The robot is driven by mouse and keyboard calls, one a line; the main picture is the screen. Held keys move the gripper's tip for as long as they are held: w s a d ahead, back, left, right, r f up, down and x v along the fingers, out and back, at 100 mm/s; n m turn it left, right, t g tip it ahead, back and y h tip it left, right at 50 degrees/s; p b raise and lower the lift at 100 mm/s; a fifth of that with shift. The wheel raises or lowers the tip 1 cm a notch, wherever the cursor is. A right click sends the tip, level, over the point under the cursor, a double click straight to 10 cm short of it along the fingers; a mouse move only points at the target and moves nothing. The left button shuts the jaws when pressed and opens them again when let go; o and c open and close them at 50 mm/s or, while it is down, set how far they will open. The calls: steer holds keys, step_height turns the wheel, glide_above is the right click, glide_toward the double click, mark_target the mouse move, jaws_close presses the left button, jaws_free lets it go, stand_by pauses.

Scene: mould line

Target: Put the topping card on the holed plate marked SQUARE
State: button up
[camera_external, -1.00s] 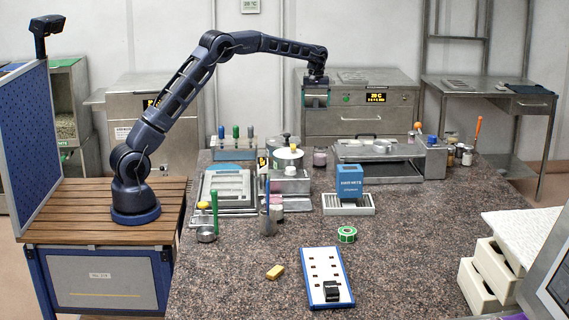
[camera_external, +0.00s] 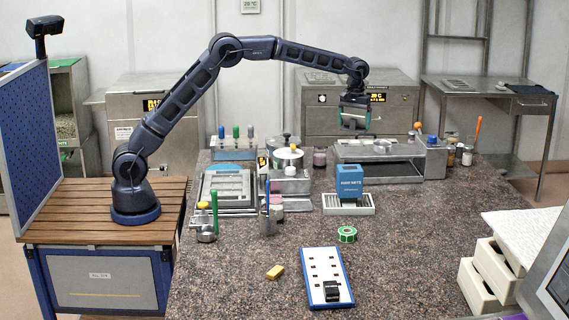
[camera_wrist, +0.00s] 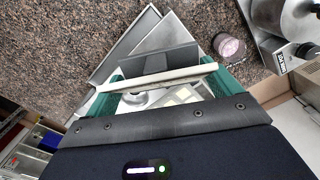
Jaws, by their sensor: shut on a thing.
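My gripper (camera_external: 354,122) hangs above the metal station at the back right of the counter. In the wrist view, its green fingers (camera_wrist: 170,85) are shut on a thin, pale, flat piece, which looks like the topping card (camera_wrist: 155,79), seen nearly edge-on. Below it, partly hidden by the card and the gripper, are a white round piece (camera_wrist: 133,98) and a light surface with pale square patches (camera_wrist: 185,95). I cannot read any SQUARE marking, so I cannot tell which plate is the marked one.
The metal station (camera_external: 405,165) stands under my gripper. A blue stamp (camera_external: 349,180) on a white grate and a framed grey tray (camera_external: 227,187) stand nearer.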

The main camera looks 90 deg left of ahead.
steer(key=d+m, duration=0.3)
steer(key=d, duration=1.6)
steer(key=r+m, duration=0.1)
steer(key=m, duration=0.8)
glide_above(325, 273)
step_height(325, 273, down, 19)
steer(key=shift+d+f, duration=0.1)
steer(key=shift+f, duration=0.05)
steer(key=shift+f, duration=0.1)
steer(key=o, duration=0.6)
steer(key=shift+o, duration=0.7)
